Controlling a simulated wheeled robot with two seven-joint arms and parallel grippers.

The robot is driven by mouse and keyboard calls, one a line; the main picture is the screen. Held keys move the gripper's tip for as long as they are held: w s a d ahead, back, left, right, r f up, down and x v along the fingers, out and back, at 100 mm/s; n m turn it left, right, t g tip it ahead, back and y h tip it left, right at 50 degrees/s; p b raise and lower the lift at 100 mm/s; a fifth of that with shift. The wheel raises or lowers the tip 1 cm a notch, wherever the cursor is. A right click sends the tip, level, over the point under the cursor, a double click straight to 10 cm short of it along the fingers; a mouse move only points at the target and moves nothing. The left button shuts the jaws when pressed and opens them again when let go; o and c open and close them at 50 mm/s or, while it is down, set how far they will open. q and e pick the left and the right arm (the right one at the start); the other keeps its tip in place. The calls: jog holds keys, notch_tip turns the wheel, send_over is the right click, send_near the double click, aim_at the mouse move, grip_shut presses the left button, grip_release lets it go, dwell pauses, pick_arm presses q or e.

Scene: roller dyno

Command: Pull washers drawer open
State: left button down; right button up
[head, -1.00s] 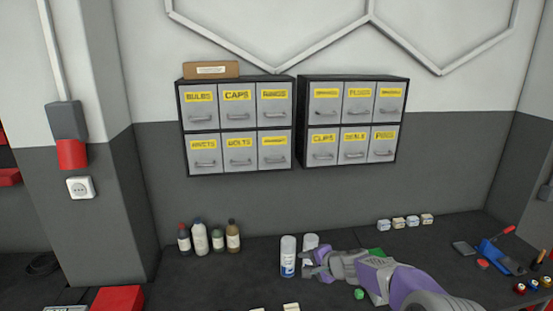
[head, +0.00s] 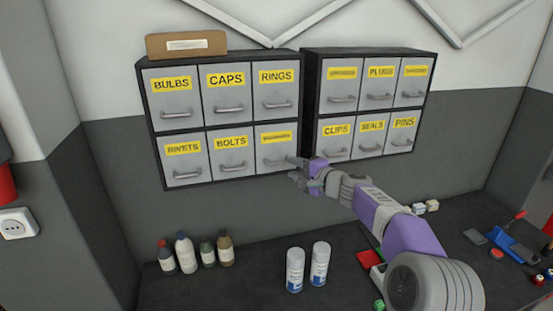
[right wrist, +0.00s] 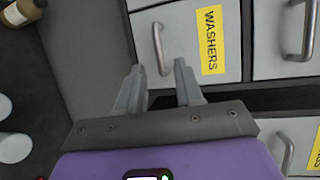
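The washers drawer (head: 266,140) is the lower right grey drawer of the left cabinet and looks shut. Its yellow label reads WASHERS in the right wrist view (right wrist: 211,40). Its metal bar handle (right wrist: 158,48) shows there too, with its near end between my fingertips. My right gripper (right wrist: 160,70) is open, with one finger on each side of the handle's end, and the fingers are not closed on it. In the head view my right gripper (head: 295,170) is at the drawer's lower right, partly covering the handle's end. My left gripper is not in view.
A second cabinet (head: 308,100) of labelled drawers hangs just to the right. A brown box (head: 187,45) lies on top of the left cabinet. Several bottles (head: 186,252) and two spray cans (head: 295,270) stand on the dark bench below. The wall between cabinets and bench is clear.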

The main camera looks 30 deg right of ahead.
aim_at(281, 163)
jog(key=p+x, duration=0.2)
jog(key=x, duration=0.4)
jog(key=shift+f, duration=0.1)
jog(key=shift+w, duration=0.1)
jog(key=shift+c, duration=0.8)
grip_shut()
dwell(0.4)
